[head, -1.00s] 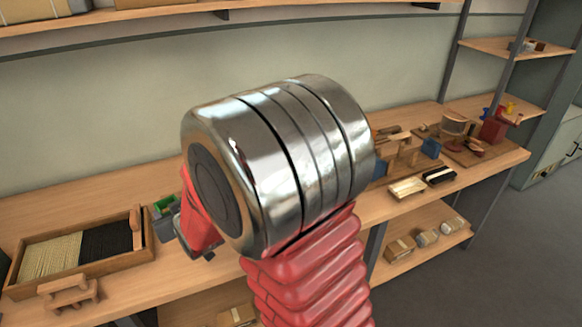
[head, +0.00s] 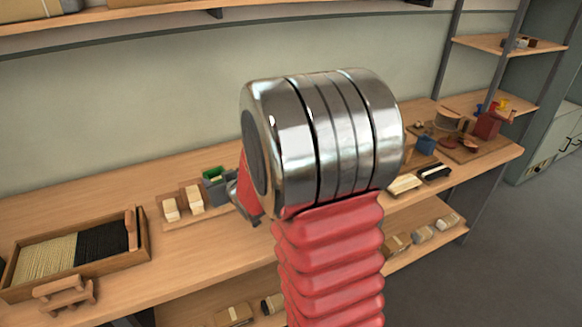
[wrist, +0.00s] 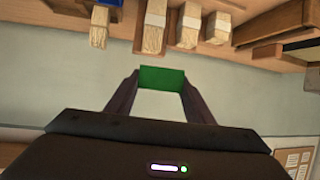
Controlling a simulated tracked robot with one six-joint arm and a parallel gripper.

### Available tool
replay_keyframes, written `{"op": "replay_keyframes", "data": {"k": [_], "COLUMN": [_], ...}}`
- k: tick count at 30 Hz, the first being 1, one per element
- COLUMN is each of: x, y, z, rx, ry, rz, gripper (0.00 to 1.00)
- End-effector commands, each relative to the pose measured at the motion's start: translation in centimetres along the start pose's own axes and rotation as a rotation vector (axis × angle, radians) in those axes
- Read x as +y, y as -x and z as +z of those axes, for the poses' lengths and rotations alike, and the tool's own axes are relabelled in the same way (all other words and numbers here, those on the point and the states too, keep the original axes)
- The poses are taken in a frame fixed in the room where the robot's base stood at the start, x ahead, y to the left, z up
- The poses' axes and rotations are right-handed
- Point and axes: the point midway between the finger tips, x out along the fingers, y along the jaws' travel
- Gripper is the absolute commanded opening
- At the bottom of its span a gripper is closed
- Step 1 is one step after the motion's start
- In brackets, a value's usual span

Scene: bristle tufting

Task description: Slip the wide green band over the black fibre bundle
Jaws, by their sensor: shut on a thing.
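My gripper (wrist: 161,84) is shut on the wide green band (wrist: 162,77), which sits between its two fingertips in the wrist view. In the head view the green band (head: 213,173) shows small at the grey fingers, left of my arm, above the bench. Black fibres (head: 101,242) lie beside cream fibres in a wooden tray (head: 143,257) at the left. A small dark piece (head: 435,173) lies at the right of the bench; I cannot tell if it is a fibre bundle. The band is apart from the black fibres. My arm hides the middle of the bench.
A small wooden stand (head: 65,293) is at the front left. A blue item (head: 426,145) and a red item (head: 487,124) are at the right. The left bench surface has free room.

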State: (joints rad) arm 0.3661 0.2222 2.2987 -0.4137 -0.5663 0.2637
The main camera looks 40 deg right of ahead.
Motion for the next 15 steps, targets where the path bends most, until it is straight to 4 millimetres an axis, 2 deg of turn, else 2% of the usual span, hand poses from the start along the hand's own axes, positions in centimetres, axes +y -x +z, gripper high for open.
{"op": "replay_keyframes", "data": {"k": [1, 8, 15], "x": [2.0, 9.2, 16.4], "y": [0.2, 1.6, 4.0], "z": [0.0, 0.3, 1.3], "rx": [0.001, -0.003, -0.020], "ry": [-0.006, -0.028, -0.051], "rz": [0.017, 0.067, 0.118], "gripper": [0.27, 0.27, 0.27]}}
